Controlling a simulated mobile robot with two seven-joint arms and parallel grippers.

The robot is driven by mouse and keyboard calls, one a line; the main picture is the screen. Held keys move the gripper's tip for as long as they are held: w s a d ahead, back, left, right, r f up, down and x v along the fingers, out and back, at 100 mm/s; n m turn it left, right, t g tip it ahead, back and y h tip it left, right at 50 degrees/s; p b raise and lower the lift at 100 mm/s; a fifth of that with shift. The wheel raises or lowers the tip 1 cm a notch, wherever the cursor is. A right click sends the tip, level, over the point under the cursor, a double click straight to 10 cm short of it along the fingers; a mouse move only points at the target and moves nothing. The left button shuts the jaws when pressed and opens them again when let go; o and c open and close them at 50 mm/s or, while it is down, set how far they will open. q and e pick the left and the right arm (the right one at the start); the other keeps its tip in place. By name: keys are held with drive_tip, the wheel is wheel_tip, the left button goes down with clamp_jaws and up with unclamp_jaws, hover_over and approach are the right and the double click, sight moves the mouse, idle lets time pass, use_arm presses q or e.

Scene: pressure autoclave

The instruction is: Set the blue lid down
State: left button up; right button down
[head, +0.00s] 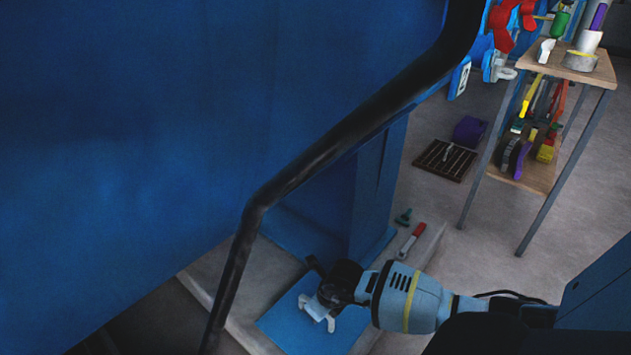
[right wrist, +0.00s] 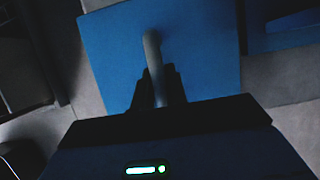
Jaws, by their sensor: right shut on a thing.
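The blue lid (head: 290,318) is a flat square plate low in the middle of the head view, over a pale concrete slab. A pale grey handle (head: 317,312) stands on it. My right gripper (head: 327,298) is shut on this handle. In the right wrist view the lid (right wrist: 205,50) lies beyond the fingers, and the grey handle (right wrist: 154,65) runs between the dark fingers of my gripper (right wrist: 156,88). I cannot tell whether the lid touches the slab or hangs just above it. My left gripper is not in view.
A big blue body (head: 200,120) with a thick black bar (head: 340,140) fills the left. A red-handled tool (head: 411,238) and a small green item (head: 403,217) lie on the slab. A wooden shelf stand (head: 590,71) with tools, a dark grate (head: 446,160) and a purple roll (head: 469,130) are behind.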

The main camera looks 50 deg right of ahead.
drive_tip(key=shift+w+f+b, duration=0.1)
drive_tip(key=shift+f+b, duration=1.05)
drive_tip(key=shift+f, duration=0.55)
drive_tip(key=shift+r, duration=0.1)
drive_tip(key=c, duration=1.9)
unclamp_jaws()
drive_tip(key=shift+f, duration=0.3)
drive_tip(key=o, duration=0.5)
